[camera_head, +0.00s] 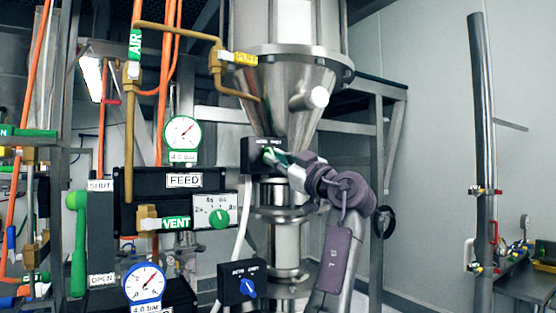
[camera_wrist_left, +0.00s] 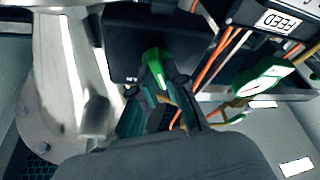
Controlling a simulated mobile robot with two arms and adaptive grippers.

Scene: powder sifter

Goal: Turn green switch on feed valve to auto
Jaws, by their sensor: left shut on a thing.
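The green switch (camera_wrist_left: 153,54) sits on a black box (camera_head: 250,150) in front of the steel hopper's cone. In the head view it is mostly hidden by my left gripper (camera_head: 274,156). In the wrist view my left gripper (camera_wrist_left: 157,88) has its fingers on either side of the green knob and is shut on it. The box's face (camera_wrist_left: 125,48) is dark there, with a small white label by the knob only partly visible. Which position the switch points to cannot be read. My right gripper is in neither view.
A second black box (camera_head: 232,291) with a blue switch (camera_head: 248,288) is below. At the left are the FEED panel (camera_head: 150,183), a green dial (camera_head: 219,217), gauges (camera_head: 182,133), a green lever (camera_head: 78,240) and pipes. The steel hopper (camera_head: 290,95) rises behind.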

